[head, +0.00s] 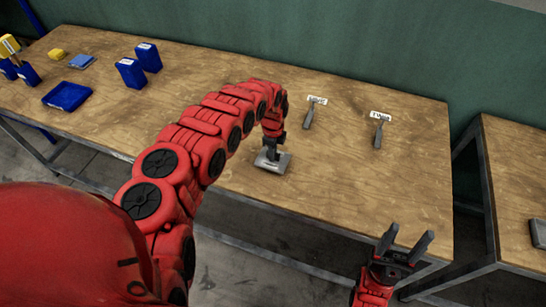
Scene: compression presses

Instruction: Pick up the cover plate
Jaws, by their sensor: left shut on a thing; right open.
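A grey flat cover plate (280,165) is near the front edge of the wooden table, at the middle of the head view. My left gripper (271,152) points down at it from above and is shut on it. The gripper hides part of the plate, and I cannot tell whether the plate still touches the table. My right gripper (404,245) is open and empty, with its two dark fingers pointing up, in front of the table's front right corner.
The wooden table (350,190) is clear around the plate. Two grey tools with white labels (308,114) (379,131) lie at the back right. Blue bins (148,57), a blue tray (67,96) and a yellow block (57,54) are at the left. A second table (515,170) stands at the right.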

